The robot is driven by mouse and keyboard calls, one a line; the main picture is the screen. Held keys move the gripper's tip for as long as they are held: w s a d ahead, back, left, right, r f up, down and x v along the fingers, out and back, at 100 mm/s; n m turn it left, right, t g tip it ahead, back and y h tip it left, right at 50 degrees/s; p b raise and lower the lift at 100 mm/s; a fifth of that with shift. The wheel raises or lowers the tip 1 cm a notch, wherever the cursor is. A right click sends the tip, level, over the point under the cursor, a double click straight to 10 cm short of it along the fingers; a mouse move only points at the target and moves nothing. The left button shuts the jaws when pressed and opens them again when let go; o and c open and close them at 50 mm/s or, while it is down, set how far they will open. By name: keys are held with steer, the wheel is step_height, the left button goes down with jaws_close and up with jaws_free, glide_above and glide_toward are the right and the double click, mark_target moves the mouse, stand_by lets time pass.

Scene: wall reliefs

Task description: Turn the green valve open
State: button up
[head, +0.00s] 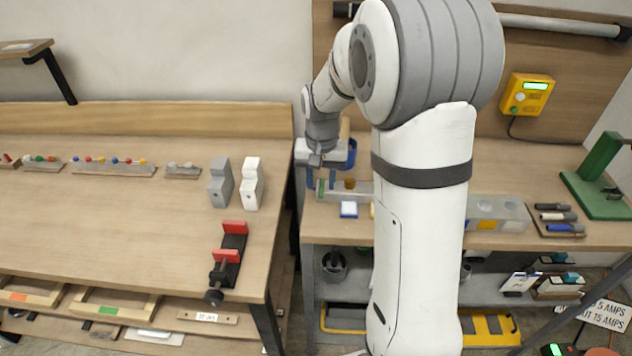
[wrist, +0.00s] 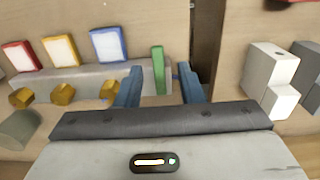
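A narrow green bar, which looks like the green valve's handle (wrist: 157,71), shows at the right end of a grey block (wrist: 82,80) in the wrist view. In the head view a small green piece (head: 320,187) shows at the left end of the right bench. My gripper (wrist: 160,69) is open, with its blue fingers on either side of the green handle and a visible gap on each side. In the head view my gripper (head: 321,182) points down over that bench corner. The valve's body and base cannot be made out.
Red, yellow and blue framed pads and yellow knobs (wrist: 62,94) line the grey block. A gap separates the benches. Grey (head: 221,183) and white (head: 252,184) blocks and a red-jawed clamp (head: 229,256) stand on the left bench.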

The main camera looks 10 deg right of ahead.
steer(key=shift+f, duration=0.55)
steer(key=shift+c, duration=0.2)
